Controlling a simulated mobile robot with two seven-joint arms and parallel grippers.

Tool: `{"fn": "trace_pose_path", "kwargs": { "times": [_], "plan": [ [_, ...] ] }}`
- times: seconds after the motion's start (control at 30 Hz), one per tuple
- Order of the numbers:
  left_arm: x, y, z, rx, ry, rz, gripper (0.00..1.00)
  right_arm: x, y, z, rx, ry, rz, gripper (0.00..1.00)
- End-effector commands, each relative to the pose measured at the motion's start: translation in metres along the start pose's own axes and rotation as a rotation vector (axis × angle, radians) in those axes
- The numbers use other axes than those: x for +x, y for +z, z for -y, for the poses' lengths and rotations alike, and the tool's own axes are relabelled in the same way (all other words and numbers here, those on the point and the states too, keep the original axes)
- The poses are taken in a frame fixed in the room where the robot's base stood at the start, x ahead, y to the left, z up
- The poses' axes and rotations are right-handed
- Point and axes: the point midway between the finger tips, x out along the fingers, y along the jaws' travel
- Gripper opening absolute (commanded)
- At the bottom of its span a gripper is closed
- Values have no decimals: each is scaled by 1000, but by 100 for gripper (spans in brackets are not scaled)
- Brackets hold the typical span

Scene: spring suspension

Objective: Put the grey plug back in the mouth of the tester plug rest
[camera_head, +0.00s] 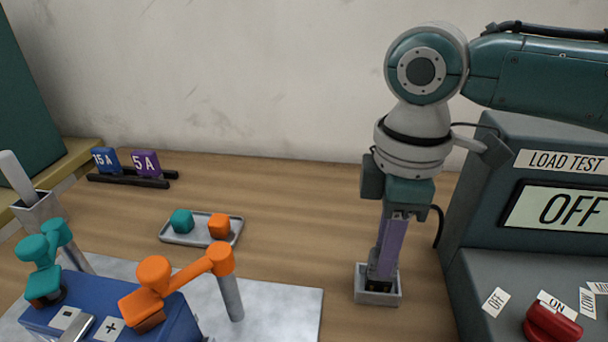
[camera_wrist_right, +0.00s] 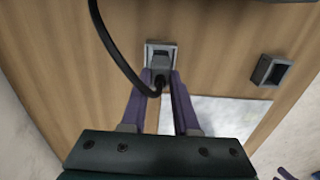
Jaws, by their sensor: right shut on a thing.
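My right gripper (camera_head: 379,278) points straight down with its purple fingers at the small grey square rest (camera_head: 362,297). In the wrist view its fingers (camera_wrist_right: 158,80) are closed on the grey plug (camera_wrist_right: 160,62), which has a black cable. The plug is at the mouth of the rest (camera_wrist_right: 149,46). The fingers and the rest's walls hide most of the plug in the head view, and I cannot tell how deep it sits. My left gripper is not in view.
The tester (camera_head: 482,210), its screen reading OFF, stands close on the right, with a red knob (camera_head: 552,324). A tray (camera_head: 175,238) with teal and orange caps lies left. A blue block (camera_head: 60,316) carries teal and orange clamps. Bare wood lies between tray and rest.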

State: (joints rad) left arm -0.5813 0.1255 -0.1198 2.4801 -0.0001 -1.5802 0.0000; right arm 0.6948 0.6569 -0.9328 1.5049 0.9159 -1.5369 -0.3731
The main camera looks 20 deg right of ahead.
Motion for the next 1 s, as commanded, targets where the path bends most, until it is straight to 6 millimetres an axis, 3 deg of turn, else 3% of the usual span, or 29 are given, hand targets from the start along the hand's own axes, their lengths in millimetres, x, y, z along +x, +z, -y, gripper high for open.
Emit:
{"fn": "trace_pose_path", "kwargs": {
  "times": [0.37, 0.4, 0.63, 1.0],
  "plan": [
    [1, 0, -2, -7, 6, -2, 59, 5, 0, 0, -1, 0, -1, 0],
    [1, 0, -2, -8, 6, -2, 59, 5, 0, 0, -1, 0, -1, 30],
    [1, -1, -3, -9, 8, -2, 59, 5, 0, 0, -1, 0, -1, 56],
    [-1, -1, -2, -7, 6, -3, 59, -3, 0, -1, 0, 2, -2, 59]
  ]
}}
